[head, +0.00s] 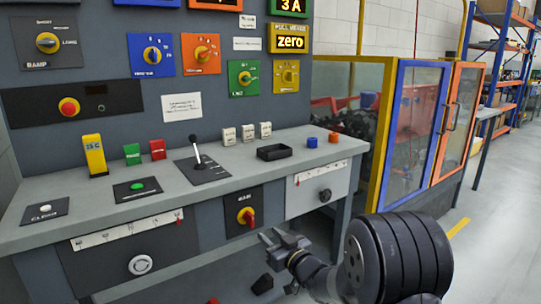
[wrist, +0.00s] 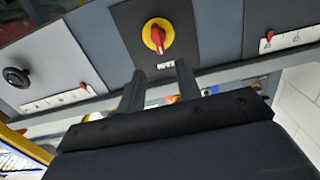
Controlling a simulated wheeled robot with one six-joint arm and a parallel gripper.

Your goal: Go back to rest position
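My gripper (head: 284,240) shows in the head view in front of the console's lower front, below the counter edge and to the right of the red and yellow rotary switch (head: 246,216). In the wrist view my gripper (wrist: 158,76) has its two dark fingers apart, with nothing between them. The same rotary switch (wrist: 158,36) appears just beyond the fingertips there, on a dark panel. The fingers look apart from the switch, though the exact gap is hard to tell.
The grey console counter (head: 228,157) carries a joystick (head: 197,152), a black tray (head: 272,152), a yellow block (head: 94,155) and small coloured blocks. A fenced cell with a blue-framed door (head: 412,130) stands to the right. Open floor (head: 500,230) lies at the far right.

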